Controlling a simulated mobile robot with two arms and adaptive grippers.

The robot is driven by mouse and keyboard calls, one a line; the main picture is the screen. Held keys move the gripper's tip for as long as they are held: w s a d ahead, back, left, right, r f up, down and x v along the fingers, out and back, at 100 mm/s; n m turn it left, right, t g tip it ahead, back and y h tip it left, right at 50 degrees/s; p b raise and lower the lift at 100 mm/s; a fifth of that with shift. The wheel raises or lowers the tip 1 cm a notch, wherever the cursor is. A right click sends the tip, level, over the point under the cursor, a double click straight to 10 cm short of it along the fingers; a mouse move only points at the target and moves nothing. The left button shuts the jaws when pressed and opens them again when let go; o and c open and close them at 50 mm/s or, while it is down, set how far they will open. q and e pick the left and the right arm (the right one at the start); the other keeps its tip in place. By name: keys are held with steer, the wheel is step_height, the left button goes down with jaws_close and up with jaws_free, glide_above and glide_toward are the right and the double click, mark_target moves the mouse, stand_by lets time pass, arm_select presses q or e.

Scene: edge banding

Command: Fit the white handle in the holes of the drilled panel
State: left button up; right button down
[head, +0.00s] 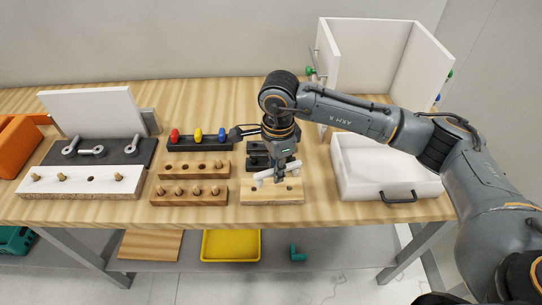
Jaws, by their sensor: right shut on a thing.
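The white handle (264,177) is in my right gripper (277,177), which is shut on it. The handle lies roughly crosswise, tilted up toward the right. The drilled panel (272,197), a light wood board with dark holes in its top, lies on the bench just below the gripper and handle. The handle appears close above the panel; whether its ends touch the holes cannot be told. My left gripper is not in view.
Left of the panel are a peg block (189,199) and a block with holes (195,173). A rack with coloured handles (200,147) stands behind. A white drawer (395,182) is at right, with a white cabinet (372,45) behind. A white board with pegs (85,191) lies left.

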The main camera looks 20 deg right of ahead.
steer(key=w+m, duration=0.1)
steer(key=m, duration=0.1)
steer(key=w+a+f+m, duration=0.1)
steer(key=m, duration=0.1)
steer(key=shift+w+f, duration=0.1)
steer(key=shift+w, duration=0.05)
step_height(320, 180, down, 2)
steer(key=shift+f+b, duration=0.1)
steer(key=shift+b, duration=0.2)
steer(key=shift+f+b, duration=0.35)
steer(key=shift+f, duration=0.1)
steer(key=shift+f+b, duration=0.45)
steer(key=shift+b, duration=0.05)
arm_select(q)
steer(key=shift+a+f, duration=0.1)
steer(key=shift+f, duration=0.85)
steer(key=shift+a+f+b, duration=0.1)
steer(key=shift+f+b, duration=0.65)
steer(key=shift+b, duration=0.05)
arm_select(e)
steer(key=shift+f, duration=0.2)
